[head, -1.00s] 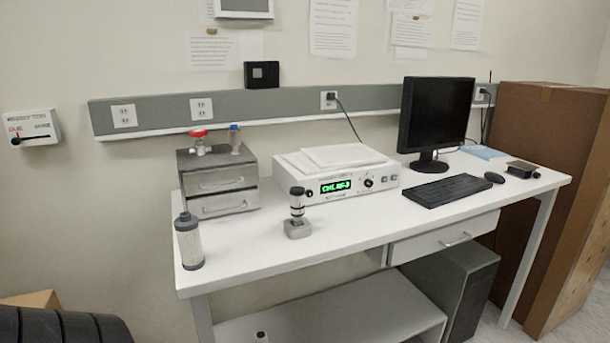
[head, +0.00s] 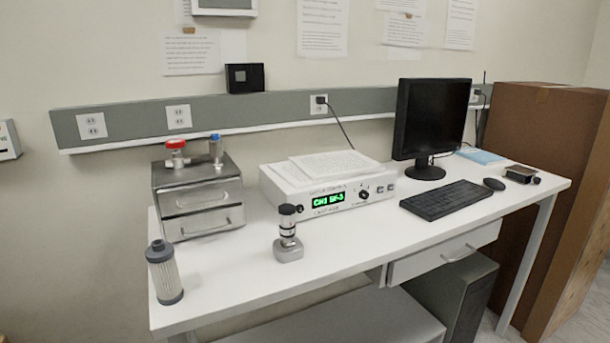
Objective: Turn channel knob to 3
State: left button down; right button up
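The channel knob (head: 363,195) is a small black dial on the front of a white instrument box (head: 280,200) on the desk. Small marks ring the knob, but its pointer setting is too small to read. A green lit display (head: 328,199) sits left of the knob and seems to begin with "CH", the rest being hard to read. Papers lie on top of the box. Neither of my grippers is in view.
A grey valve stand (head: 287,235) stands in front of the box on the white desk (head: 360,235). A cylindrical filter (head: 164,272) is at the left front. A metal drawer unit (head: 197,195), keyboard (head: 444,200) and monitor (head: 432,120) flank the box.

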aim_at(363, 194)
jog(key=u, duration=0.25)
jog(key=i, duration=0.7)
jog(key=z, duration=0.9)
